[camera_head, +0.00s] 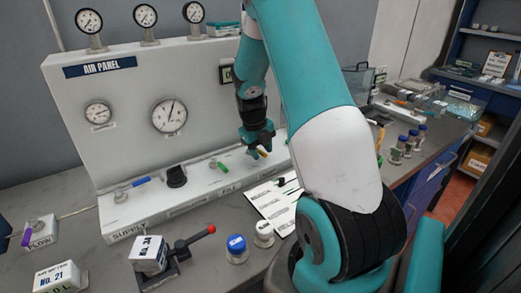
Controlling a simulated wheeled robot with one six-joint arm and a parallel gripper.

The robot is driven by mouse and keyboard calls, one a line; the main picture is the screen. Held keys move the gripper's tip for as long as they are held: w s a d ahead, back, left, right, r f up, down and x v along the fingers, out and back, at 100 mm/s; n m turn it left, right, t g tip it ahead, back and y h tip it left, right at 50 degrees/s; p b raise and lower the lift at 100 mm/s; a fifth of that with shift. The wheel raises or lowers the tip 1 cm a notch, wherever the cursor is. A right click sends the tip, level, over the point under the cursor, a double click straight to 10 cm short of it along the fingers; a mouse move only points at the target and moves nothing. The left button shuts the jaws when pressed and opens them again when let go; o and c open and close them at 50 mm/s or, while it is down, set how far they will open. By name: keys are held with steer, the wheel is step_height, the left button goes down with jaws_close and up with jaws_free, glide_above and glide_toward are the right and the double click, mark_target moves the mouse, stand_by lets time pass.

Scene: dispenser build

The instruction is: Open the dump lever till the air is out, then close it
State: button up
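The white air panel (205,70) stands on the bench at left. Along its lower ledge are a blue lever (133,183), a black knob (176,177), a green lever (219,166) and a yellow lever (262,153).
Three gauges stand on the panel's top edge, including one at far left (89,22). In front are a red-knobbed tool (178,260), a blue-capped jar (236,250), a white-capped jar (263,235) and a printed sheet (272,205). Several blue-capped bottles stand right of my arm.

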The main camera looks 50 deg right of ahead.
steer(key=w+a+r+b, duration=0.1)
steer(key=a+r+b, duration=0.1)
steer(key=r, duration=1.5)
steer(key=shift+a, duration=0.55)
steer(key=shift+w, duration=0.1)
steer(key=s+a+n+t+y, duration=0.2)
steer(key=a+n, duration=2.1)
steer(key=s+a+f+n+g+y, duration=0.1)
steer(key=s+a+n+y, duration=0.3)
steer(key=s+a+n, duration=1.1)
steer(key=a+n, duration=0.1)
steer(key=n, duration=0.8)
steer(key=shift+s+a+f, duration=0.15)
steer(key=shift+s, duration=0.25)
